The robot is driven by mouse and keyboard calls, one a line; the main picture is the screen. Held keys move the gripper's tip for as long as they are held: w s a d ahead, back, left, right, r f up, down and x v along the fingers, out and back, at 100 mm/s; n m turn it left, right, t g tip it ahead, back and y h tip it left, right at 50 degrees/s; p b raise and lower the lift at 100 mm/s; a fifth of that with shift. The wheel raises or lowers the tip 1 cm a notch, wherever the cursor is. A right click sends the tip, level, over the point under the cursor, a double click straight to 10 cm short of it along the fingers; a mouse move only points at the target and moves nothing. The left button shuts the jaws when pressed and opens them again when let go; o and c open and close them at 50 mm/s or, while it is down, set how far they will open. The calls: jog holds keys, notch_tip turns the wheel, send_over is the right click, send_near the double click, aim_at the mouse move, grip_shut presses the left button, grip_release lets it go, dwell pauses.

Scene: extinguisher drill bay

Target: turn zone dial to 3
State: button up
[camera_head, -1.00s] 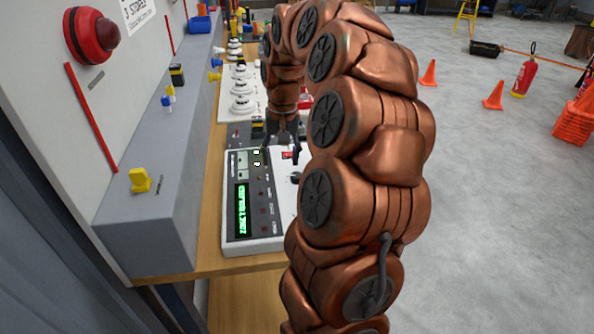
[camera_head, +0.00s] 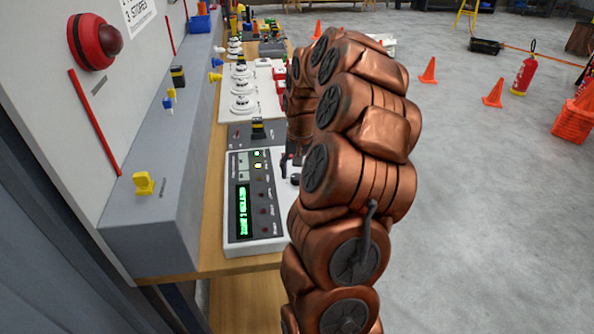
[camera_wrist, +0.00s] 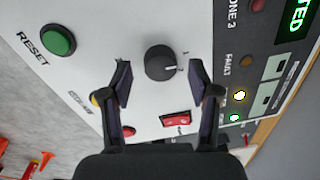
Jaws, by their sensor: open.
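The zone dial (camera_wrist: 160,63) is a round black knob on the white face of the control panel, seen in the wrist view. A pale mark shows at its right side; the small characters around it are too blurred to read surely. My gripper (camera_wrist: 160,78) is open, with one finger on each side of the dial in the picture. A gap shows between each finger and the knob, and the height above it is unclear. In the head view the control panel (camera_head: 232,228) lies on the bench, its display lit green, and my arm hides most of the dial side.
Near the dial are a green RESET button (camera_wrist: 58,40) and a red rocker switch (camera_wrist: 175,118). Smoke detectors (camera_head: 243,103) stand on the bench behind the panel. A grey ledge (camera_head: 150,235) runs along the left. Floor to the right has cones (camera_head: 493,93) and an extinguisher (camera_head: 523,75).

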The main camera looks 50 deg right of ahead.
jog(key=shift+f, duration=0.35)
jog(key=shift+c, duration=0.3)
jog(key=c, duration=1.1)
